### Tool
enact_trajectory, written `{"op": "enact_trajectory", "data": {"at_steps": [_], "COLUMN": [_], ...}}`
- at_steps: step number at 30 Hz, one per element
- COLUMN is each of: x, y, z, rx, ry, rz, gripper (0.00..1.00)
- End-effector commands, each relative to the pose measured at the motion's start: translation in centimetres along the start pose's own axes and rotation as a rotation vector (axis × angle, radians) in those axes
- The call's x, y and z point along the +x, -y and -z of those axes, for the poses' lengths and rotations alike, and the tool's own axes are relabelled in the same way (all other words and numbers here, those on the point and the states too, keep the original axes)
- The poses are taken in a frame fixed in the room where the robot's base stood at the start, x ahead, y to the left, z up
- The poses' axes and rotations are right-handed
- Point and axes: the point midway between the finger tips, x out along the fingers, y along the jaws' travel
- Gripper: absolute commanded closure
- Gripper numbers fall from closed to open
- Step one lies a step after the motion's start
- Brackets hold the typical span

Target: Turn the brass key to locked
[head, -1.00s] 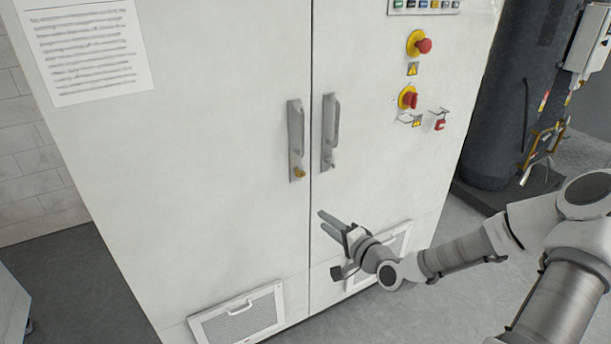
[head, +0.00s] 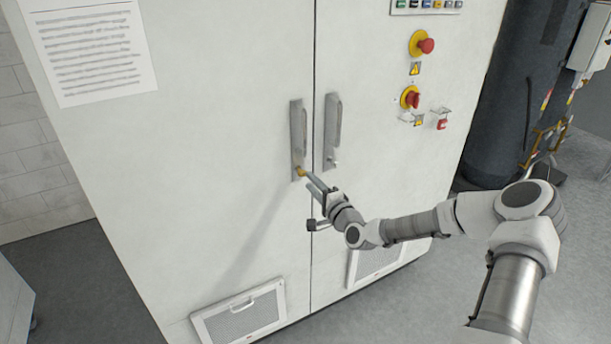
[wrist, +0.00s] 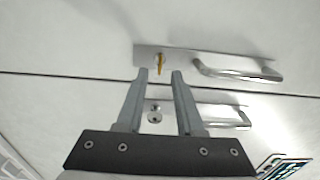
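The brass key (head: 299,171) sits in the lock at the bottom of the left door's handle plate (head: 298,125). In the wrist view the key (wrist: 160,64) shows as a thin upright brass piece just beyond the fingertips. My gripper (head: 305,175) is at the key from the lower right. In the wrist view my gripper (wrist: 160,74) is open, with a finger to either side of the key's line. I cannot tell whether the fingertips touch the key. The right door's handle (head: 333,125) has a silver lock below it.
The white cabinet (head: 220,80) has red knobs on yellow plates (head: 410,98) on its right door and vent grilles (head: 240,318) low down. A dark tank (head: 500,100) stands at the right. The floor in front is clear.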

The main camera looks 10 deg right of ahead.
Motion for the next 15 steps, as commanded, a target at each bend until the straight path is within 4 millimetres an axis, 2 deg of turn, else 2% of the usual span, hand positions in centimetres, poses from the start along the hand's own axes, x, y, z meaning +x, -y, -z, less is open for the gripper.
{"op": "enact_trajectory", "data": {"at_steps": [3, 6, 15], "x": [2.0, 3.1, 4.3], "y": [0.1, 0.0, 0.0], "z": [-0.1, -0.1, 0.0], "rx": [0.0, 0.001, 0.0], "ry": [0.001, 0.001, 0.0], "rz": [0.002, 0.001, 0.0], "gripper": [0.64, 0.64, 0.64]}}
